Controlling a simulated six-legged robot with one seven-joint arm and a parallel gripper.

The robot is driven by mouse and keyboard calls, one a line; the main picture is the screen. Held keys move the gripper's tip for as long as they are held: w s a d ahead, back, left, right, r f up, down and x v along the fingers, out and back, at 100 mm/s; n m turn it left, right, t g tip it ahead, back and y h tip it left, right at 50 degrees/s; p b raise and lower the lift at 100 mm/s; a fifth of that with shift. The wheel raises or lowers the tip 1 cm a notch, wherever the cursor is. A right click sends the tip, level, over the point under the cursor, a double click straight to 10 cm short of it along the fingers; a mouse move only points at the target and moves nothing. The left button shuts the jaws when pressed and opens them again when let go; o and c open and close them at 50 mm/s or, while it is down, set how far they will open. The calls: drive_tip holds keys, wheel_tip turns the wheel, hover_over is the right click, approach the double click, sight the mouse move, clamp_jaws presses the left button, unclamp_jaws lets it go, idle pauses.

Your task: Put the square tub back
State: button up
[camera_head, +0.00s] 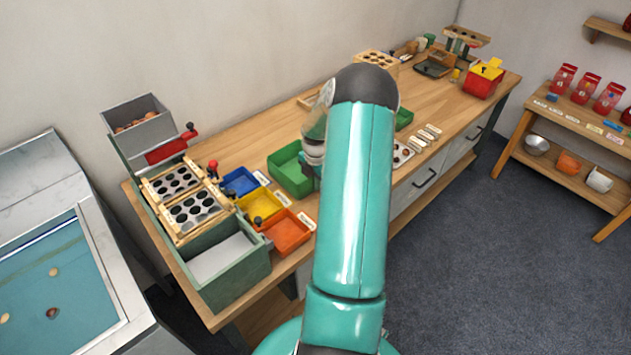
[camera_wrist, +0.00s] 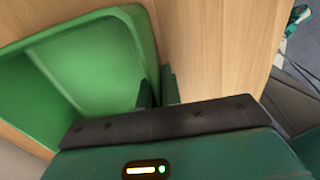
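A green square-looking tub (camera_head: 287,182) sits on the wooden workbench, left of my arm, and looks empty. In the wrist view the tub (camera_wrist: 100,62) fills the upper left, with bare wood to its right. My gripper (camera_wrist: 157,88) is at the tub's near right wall. One finger shows on the inner side and one on the outer side of the wall, with a narrow gap between them. I cannot tell whether they press on the wall. In the head view my arm hides the fingers and the tub's right end.
Blue (camera_head: 240,182), yellow (camera_head: 259,205) and orange (camera_head: 286,231) trays stand to the left of the tub. Another green container (camera_head: 403,119) is partly hidden behind my arm. A red box (camera_head: 482,81) is at the far right end. Bare wood lies behind the tub.

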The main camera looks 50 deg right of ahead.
drive_tip(key=o, duration=0.3)
drive_tip(key=shift+r, duration=0.1)
wheel_tip(320, 180, up, 12)
drive_tip(key=shift+f, duration=0.1)
drive_tip(key=shift+w+a+r, duration=0.1)
drive_tip(key=shift+a+r, duration=0.05)
drive_tip(key=shift+r, duration=0.15)
drive_tip(key=w+a+r+m+t+h, duration=0.1)
drive_tip(key=w+a+r+m, duration=0.15)
drive_tip(key=a+r, duration=0.7)
drive_tip(key=w+a+r+m+h, duration=0.1)
drive_tip(key=a+r+m, duration=0.45)
drive_tip(key=a, duration=0.75)
drive_tip(key=s+a+r+m+t, duration=0.1)
drive_tip(key=s+a+r+m, duration=0.1)
drive_tip(key=s+a, duration=0.2)
drive_tip(key=s+a+r+m+t+y, duration=0.1)
drive_tip(key=s+a, duration=0.4)
drive_tip(key=a, duration=0.5)
drive_tip(key=s+a+r+m+t+y, duration=0.1)
drive_tip(key=s+a+r+m, duration=0.3)
drive_tip(key=a, duration=0.4)
drive_tip(key=shift+s+a+m+t, duration=0.1)
drive_tip(key=shift+s+m+t, duration=0.25)
drive_tip(key=shift+t, duration=0.45)
